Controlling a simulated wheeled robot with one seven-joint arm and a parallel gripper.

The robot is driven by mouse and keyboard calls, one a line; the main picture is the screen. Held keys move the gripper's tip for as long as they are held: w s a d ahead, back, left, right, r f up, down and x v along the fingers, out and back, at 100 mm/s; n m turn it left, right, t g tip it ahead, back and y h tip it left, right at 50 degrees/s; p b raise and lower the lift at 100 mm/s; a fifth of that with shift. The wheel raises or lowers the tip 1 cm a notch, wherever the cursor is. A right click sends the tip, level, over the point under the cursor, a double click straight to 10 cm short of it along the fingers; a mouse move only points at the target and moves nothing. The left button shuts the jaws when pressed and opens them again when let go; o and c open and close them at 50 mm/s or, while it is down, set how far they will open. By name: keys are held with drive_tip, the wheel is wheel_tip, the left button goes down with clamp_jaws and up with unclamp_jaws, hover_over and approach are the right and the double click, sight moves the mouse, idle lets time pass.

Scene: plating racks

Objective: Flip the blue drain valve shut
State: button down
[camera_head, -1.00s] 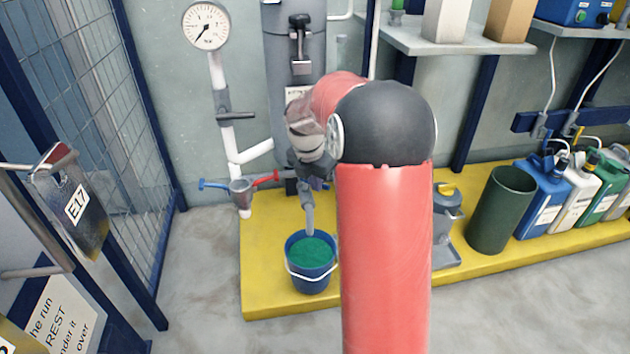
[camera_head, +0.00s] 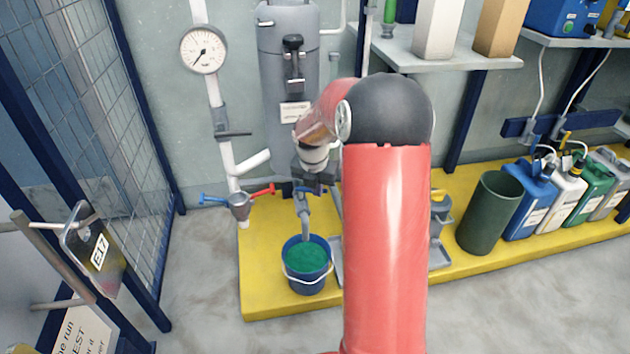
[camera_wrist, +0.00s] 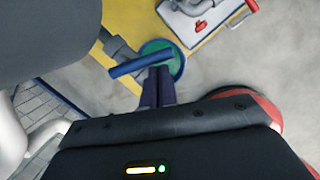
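A blue bar-shaped valve handle (camera_wrist: 140,64) shows in the wrist view, on a grey pipe fitting (camera_wrist: 118,48) above the bucket's green liquid. My gripper (camera_wrist: 158,72) points at it, its two dark fingers side by side with no clear gap and nothing seen between them. The fingertips are at or just short of the handle; I cannot tell whether they touch. In the head view my gripper (camera_head: 314,187) is beside the grey drain pipe (camera_head: 304,210), under the grey tank (camera_head: 290,75). The handle there is hard to make out.
A blue bucket (camera_head: 308,283) of green liquid stands below the drain on a yellow platform (camera_head: 262,300). Blue (camera_head: 214,200) and red (camera_head: 262,190) handles flank a funnel to the left. A dark green bin (camera_head: 490,215) and several canisters stand right. Mesh fencing (camera_head: 130,150) is at left.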

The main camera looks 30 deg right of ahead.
drive_tip(key=shift+w+d+p, duration=0.65)
drive_tip(key=shift+d+p, duration=0.2)
drive_tip(key=shift+p, duration=0.95)
drive_tip(key=shift+d, duration=0.1)
